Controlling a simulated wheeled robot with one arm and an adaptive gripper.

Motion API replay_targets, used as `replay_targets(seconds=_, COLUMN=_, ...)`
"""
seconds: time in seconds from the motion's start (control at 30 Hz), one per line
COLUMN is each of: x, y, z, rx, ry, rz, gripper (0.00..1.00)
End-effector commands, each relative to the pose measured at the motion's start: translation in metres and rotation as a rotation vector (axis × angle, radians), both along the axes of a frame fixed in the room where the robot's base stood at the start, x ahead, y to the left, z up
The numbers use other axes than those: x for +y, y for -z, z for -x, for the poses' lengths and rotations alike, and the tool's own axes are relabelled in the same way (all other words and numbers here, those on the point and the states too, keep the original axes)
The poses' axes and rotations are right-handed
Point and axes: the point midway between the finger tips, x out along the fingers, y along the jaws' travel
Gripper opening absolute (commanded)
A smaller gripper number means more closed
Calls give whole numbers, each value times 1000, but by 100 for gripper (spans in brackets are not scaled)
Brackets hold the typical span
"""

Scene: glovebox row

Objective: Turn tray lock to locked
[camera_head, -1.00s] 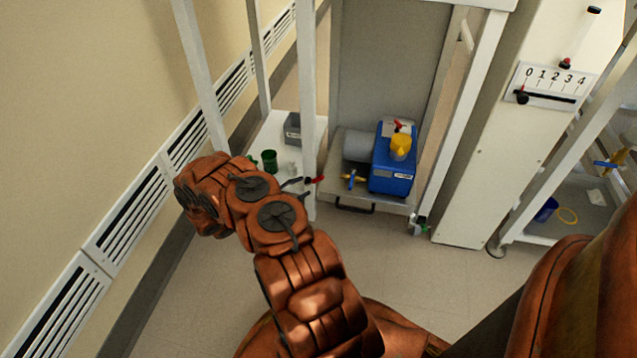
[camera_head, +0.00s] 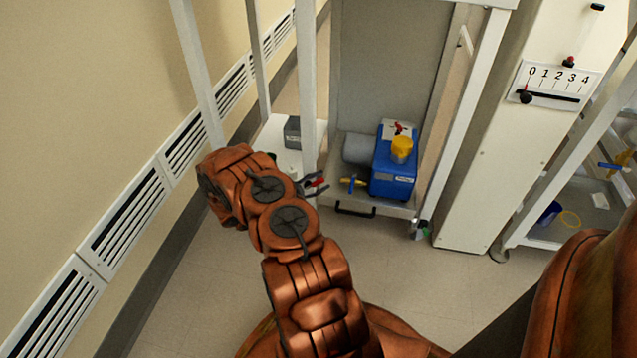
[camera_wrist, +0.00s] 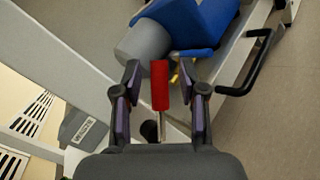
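A red lever handle (camera_wrist: 160,85) on a thin metal stem stands between the fingers of my gripper (camera_wrist: 158,80) in the wrist view. The fingers are open, with a visible gap on each side of the handle. In the head view the red handle (camera_head: 317,182) shows small between the dark fingertips (camera_head: 314,184), beside the white post at the tray's left. I take it for the tray lock; no lock label is readable. The tray (camera_head: 383,208) has a black pull handle (camera_head: 355,211) on its front. The lever's base is partly hidden by my gripper.
A blue pump (camera_head: 393,172) with a grey cylinder and yellow cap sits on the tray. A panel marked 0 to 4 (camera_head: 553,85) is at right.

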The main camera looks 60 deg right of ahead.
Motion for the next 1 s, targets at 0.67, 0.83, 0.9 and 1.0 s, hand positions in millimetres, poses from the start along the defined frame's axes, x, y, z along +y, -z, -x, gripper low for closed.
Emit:
replay_targets(seconds=0.67, x=0, y=0, z=0, rx=0, ry=0, rz=0, gripper=0)
replay_targets(seconds=0.83, x=0, y=0, z=0, rx=0, ry=0, rz=0, gripper=0)
replay_targets(seconds=0.9, x=0, y=0, z=0, rx=-1, ry=-1, rz=0, gripper=0)
replay_targets(seconds=1.0, x=1, y=0, z=-1, rx=-10, ry=-3, rz=-4, gripper=0)
